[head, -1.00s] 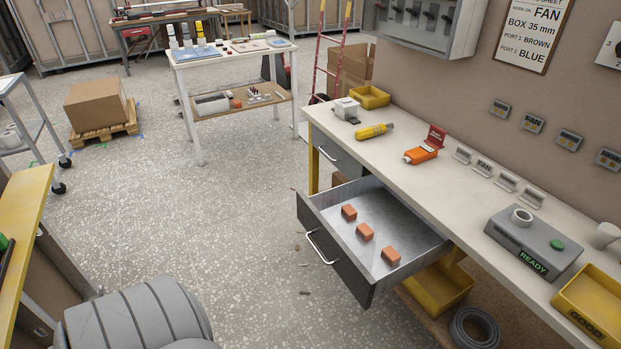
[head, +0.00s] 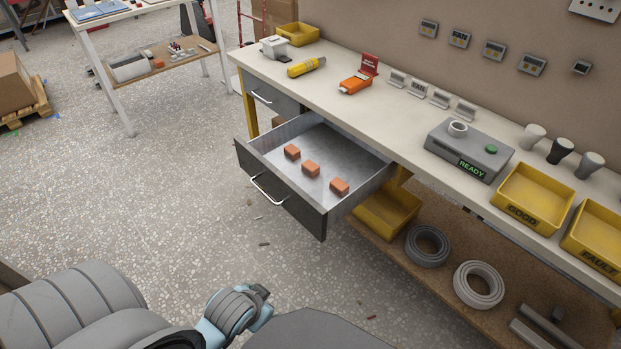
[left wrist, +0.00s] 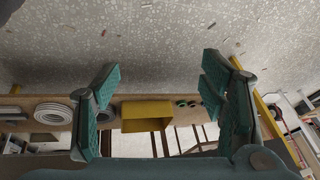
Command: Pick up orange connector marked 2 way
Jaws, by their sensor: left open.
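Three small orange connectors lie in a row in the open drawer (head: 350,152): one near the left (head: 292,152), one in the middle (head: 311,168) and one on the right (head: 340,187). Their markings are too small to read, so I cannot tell which is 2 way. My left gripper (left wrist: 160,80) is open and empty in the left wrist view, its teal fingers wide apart. No connector shows in that view. In the head view only parts of my own arm show low down, well below the drawer. My right gripper is not in view.
The bench (head: 405,105) carries a yellow tool (head: 306,67), an orange device (head: 355,84), a grey READY box (head: 468,150) and yellow bins GOOD (head: 535,198) and FAULT (head: 598,238). Below are a yellow bin (head: 388,212) and coils (head: 478,284). The floor before the drawer is mostly clear.

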